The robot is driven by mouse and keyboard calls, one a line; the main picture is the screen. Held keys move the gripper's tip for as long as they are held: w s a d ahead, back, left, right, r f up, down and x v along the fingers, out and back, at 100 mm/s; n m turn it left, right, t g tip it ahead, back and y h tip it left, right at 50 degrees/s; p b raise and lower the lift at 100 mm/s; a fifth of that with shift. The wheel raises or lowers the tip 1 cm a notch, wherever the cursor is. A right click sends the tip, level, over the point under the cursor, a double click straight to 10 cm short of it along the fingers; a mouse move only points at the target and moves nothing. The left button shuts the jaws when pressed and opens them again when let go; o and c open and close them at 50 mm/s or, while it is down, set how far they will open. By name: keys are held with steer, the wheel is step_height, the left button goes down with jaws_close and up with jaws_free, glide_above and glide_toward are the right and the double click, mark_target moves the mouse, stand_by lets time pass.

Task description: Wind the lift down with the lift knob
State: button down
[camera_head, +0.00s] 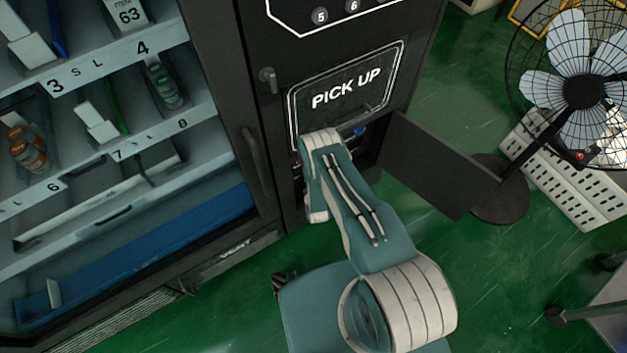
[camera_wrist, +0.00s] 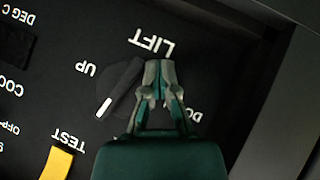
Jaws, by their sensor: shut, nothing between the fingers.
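In the wrist view the lift knob (camera_wrist: 119,89) is a black bar handle with a white mark at one end. It sits on a dark panel under the upside-down label LIFT (camera_wrist: 152,45). Its white end points to the lower left, near the word UP (camera_wrist: 90,70). A partly hidden label starting DO (camera_wrist: 194,116) is on the right. My gripper (camera_wrist: 159,68) is shut and empty, its fingertips over or beside the knob's upper right end; I cannot tell whether they touch. In the head view my gripper is hidden inside the opening below the PICK UP hatch (camera_head: 322,118).
An open dark door (camera_head: 430,165) stands right of the opening. A fan (camera_head: 583,90) is farther right. Shelves with bottles (camera_head: 27,150) are on the left. In the wrist view a yellow piece (camera_wrist: 57,163) is by the TEST label, and a panel wall (camera_wrist: 280,110) rises at right.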

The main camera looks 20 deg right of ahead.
steer(key=v, duration=1.1)
steer(key=c, duration=1.2)
jaws_free()
steer(key=shift+s+a+r, duration=0.1)
steer(key=shift+s+r, duration=0.1)
steer(key=shift+s, duration=0.05)
steer(key=o, duration=0.5)
steer(key=shift+w+d, duration=0.2)
steer(key=shift+d, duration=0.25)
steer(key=d+m+t+y, duration=0.35)
steer(key=d+y, duration=0.25)
steer(key=d, duration=0.2)
steer(key=shift+g, duration=0.45)
steer(key=x, duration=1.1)
steer(key=shift+a+r, duration=0.3)
steer(key=shift+r, duration=0.1)
